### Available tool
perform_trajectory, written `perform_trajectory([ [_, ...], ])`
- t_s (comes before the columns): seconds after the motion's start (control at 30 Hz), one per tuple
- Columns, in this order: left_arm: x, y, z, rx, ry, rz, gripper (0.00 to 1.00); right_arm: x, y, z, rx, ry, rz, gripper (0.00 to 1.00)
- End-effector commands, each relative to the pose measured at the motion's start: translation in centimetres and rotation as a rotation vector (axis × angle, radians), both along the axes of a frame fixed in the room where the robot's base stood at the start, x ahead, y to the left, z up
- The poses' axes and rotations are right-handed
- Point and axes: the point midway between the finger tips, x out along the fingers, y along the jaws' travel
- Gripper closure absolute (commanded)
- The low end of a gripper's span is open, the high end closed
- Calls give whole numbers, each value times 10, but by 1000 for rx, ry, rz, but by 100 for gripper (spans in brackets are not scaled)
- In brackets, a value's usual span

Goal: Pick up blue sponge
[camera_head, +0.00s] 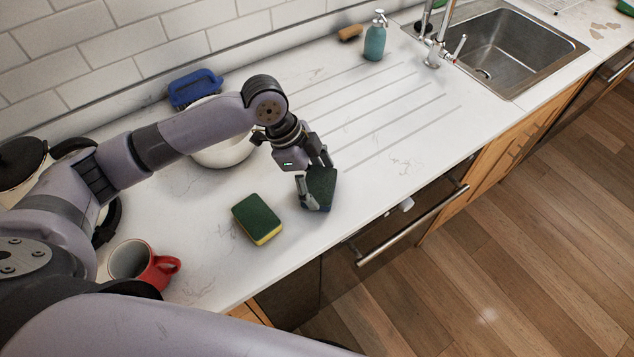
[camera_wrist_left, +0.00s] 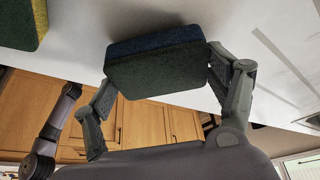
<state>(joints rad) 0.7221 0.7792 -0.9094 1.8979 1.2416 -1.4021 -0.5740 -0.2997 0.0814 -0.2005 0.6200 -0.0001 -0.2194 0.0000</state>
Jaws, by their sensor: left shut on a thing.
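The blue sponge (camera_head: 322,183) has a dark green scouring side and is near the front edge of the counter. My left gripper (camera_head: 316,187) is shut on it, with one finger on each side. In the left wrist view, the sponge (camera_wrist_left: 155,72) sits between the two fingers of the gripper (camera_wrist_left: 160,66), its blue side toward the counter. I cannot tell whether it still touches the counter. My right gripper is not in view.
A green and yellow sponge (camera_head: 257,219) lies just left of the held one. A red mug (camera_head: 160,271), a white bowl (camera_head: 225,152), a blue brush-like item (camera_head: 195,88), a soap dispenser (camera_head: 375,42) and a sink (camera_head: 500,45) stand around. The counter's right middle is clear.

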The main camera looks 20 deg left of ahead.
Motion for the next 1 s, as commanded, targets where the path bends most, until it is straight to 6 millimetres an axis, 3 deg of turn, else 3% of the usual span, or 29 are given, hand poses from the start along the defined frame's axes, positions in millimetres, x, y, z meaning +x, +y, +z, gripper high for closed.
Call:
perform_trajectory([
  [0.17,2,0,31,-1,-8,-1,31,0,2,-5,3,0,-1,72],
  [0.6,1,-1,152,-1,-6,-1,31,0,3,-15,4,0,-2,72],
  [0.8,0,0,181,-1,-3,-1,31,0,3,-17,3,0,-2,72],
  [1.0,0,0,190,1,-1,0,31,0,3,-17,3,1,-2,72],
])
